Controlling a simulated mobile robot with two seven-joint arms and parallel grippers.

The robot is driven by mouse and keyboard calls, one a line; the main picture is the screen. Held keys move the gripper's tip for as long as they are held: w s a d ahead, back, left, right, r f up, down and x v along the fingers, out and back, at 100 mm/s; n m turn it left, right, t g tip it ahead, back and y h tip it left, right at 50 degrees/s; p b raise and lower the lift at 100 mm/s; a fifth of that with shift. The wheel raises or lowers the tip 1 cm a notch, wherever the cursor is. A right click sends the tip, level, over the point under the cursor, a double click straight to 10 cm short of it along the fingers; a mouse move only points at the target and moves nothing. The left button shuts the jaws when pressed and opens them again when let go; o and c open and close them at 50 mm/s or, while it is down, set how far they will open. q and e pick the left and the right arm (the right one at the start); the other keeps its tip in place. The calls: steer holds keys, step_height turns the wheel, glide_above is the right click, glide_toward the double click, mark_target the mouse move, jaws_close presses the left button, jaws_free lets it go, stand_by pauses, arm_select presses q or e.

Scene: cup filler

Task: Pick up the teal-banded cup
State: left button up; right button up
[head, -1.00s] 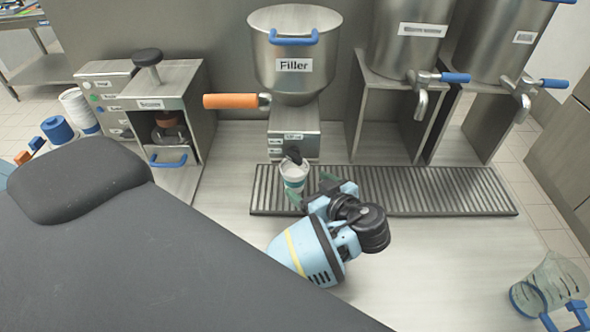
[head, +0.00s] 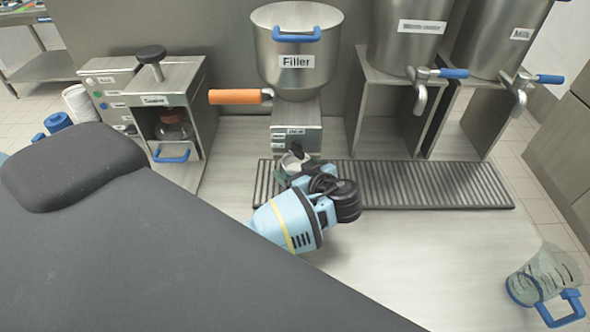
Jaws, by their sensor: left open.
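The teal-banded cup (head: 292,162) stands on the left end of the dark drip grate, under the filler's spout (head: 296,146). Only its pale rim and upper part show; my gripper hides the lower part and most of the band. My left gripper (head: 291,178) is open at the cup's near side, with its green fingers close to the cup. I cannot tell whether they touch it. My right gripper is not in view.
The filler (head: 297,65) with its orange handle (head: 235,97) stands above the cup. The grate (head: 430,185) runs to the right below two steel tanks. Bare counter lies between.

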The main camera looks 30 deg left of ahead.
arm_select(q)
steer(key=c, duration=1.1)
steer(key=shift+r, duration=0.1)
